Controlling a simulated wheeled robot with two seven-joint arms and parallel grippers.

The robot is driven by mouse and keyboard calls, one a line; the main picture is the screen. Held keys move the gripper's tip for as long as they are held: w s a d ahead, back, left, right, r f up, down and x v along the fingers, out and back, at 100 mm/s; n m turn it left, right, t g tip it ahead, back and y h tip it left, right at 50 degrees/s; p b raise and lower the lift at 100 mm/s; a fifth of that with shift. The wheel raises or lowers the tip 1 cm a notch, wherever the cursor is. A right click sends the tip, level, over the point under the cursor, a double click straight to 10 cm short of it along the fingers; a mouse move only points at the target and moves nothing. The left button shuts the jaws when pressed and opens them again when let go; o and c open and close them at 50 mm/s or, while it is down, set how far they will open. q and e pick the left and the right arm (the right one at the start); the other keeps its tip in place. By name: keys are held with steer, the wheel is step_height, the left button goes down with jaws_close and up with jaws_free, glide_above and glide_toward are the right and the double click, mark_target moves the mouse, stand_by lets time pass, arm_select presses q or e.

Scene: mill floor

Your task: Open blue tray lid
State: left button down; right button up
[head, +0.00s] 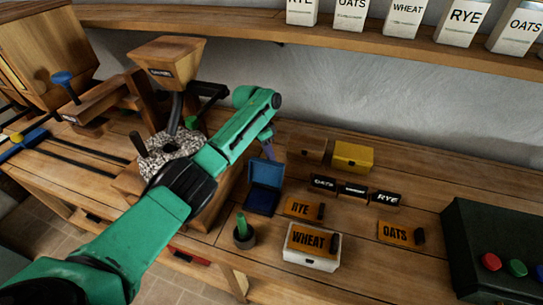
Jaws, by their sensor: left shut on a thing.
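The blue tray (261,202) sits on the workbench near the middle of the view. Its blue lid (266,173) stands raised at the tray's back edge, and the dark blue inside of the tray shows in front of it. My left gripper (269,153) reaches over from the left and points down at the lid's top edge. It is shut on the lid; the fingertips are small and partly hidden by my green arm. My right gripper is not in view.
A yellow box (352,157) and a brown box (308,149) stand behind small labelled blocks (353,190). A millstone (172,152) stands left, a button panel (495,255) right.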

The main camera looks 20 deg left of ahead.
arm_select(q)
steer(key=shift+a+f, duration=0.3)
steer(key=shift+f, duration=0.05)
steer(key=c, duration=0.7)
jaws_free()
steer(key=shift+w+f, duration=0.1)
steer(key=shift+o, duration=0.2)
steer(key=shift+w+a+f, duration=0.2)
steer(key=shift+a, duration=0.05)
steer(key=shift+s+d, duration=0.15)
steer(key=shift+d, duration=0.05)
steer(key=shift+r, duration=0.15)
steer(key=b+v, duration=0.1)
steer(key=v, duration=0.7)
steer(key=shift+d, duration=0.15)
